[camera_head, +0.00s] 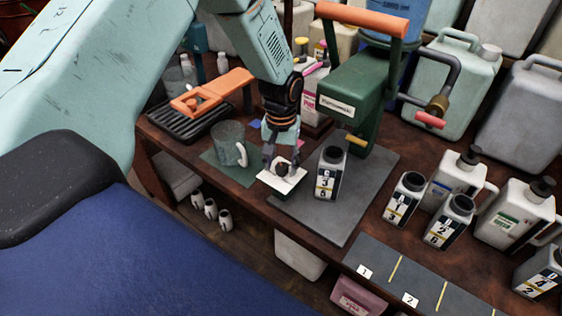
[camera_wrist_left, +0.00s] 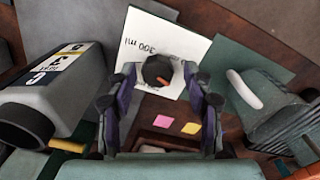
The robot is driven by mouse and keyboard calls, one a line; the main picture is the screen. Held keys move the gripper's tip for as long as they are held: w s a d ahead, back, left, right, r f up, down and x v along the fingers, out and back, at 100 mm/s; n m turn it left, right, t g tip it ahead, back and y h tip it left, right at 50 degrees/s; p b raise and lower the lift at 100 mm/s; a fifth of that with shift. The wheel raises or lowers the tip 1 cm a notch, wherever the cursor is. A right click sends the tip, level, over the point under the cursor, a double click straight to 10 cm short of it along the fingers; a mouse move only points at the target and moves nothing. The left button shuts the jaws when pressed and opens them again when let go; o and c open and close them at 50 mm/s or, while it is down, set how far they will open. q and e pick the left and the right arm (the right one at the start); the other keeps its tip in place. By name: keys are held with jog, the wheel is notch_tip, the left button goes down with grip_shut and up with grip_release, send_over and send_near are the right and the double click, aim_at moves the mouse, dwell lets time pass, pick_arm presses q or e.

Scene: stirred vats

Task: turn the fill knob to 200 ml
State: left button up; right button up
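The fill knob (camera_wrist_left: 158,70) is a small dark knob with an orange pointer mark. It sits on a white card (camera_wrist_left: 143,35); dark lettering beside it appears upside down and looks like "300 ml". In the head view the knob (camera_head: 282,170) is on the card (camera_head: 270,181) near the table's front edge. My left gripper (camera_head: 282,158) points down right at the knob. In the left wrist view its fingers (camera_wrist_left: 159,76) are apart, with the knob between or just beyond the tips and gaps visible on both sides. My right gripper is not in view.
A numbered bottle (camera_head: 329,173) stands close to the right of the knob on a grey mat (camera_head: 349,215). A grey mug (camera_head: 227,146) stands close to its left. A green press with an orange handle (camera_head: 356,88) rises behind. More bottles and jugs crowd the right.

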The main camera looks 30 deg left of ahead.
pick_arm(q)
jog(key=shift+s+d+r, duration=0.1)
jog(key=shift+d+r, duration=0.1)
jog(key=shift+d, duration=0.1)
jog(key=c, duration=0.4)
jog(key=shift+a, duration=0.2)
jog(key=c, duration=0.3)
jog(key=shift+d, duration=0.1)
grip_shut()
